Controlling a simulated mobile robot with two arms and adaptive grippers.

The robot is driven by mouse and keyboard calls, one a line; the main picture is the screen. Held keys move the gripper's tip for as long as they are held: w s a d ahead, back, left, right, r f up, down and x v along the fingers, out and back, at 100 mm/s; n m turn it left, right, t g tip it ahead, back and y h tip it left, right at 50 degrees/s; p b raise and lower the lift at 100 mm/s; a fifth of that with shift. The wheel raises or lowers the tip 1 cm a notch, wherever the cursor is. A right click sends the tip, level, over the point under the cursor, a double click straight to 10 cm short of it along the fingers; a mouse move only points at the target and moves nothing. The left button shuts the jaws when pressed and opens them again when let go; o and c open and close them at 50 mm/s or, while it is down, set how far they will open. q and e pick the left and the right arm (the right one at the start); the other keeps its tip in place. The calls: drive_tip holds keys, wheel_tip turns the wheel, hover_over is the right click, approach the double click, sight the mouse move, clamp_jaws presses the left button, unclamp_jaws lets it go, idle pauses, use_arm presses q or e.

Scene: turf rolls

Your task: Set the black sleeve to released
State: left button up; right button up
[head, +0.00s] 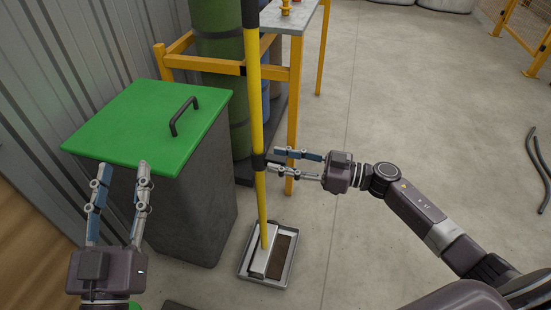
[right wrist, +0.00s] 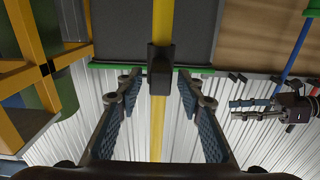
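The black sleeve (head: 259,163) is a short dark collar around an upright yellow pole (head: 256,105). It also shows in the right wrist view (right wrist: 160,69), centred between my right fingers. My right gripper (head: 273,160) is open at the sleeve's height, with its fingertips close to the sleeve's right side in the head view. I cannot tell whether they touch it. The sleeve's setting is too small to read. My left gripper (head: 123,170) is open and empty in front of the green-lidded bin (head: 150,118). It also shows at the right wrist view's right edge (right wrist: 262,108).
The pole's foot stands in a shallow metal tray (head: 289,266) on the floor. A yellow-framed rack (head: 295,105) with green rolls (head: 215,45) stands behind. Dark hoses (head: 541,165) lie at the far right. The concrete floor on the right is mostly clear.

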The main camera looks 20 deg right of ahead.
drive_tip(key=v, duration=1)
drive_tip(key=shift+s+d, duration=0.1)
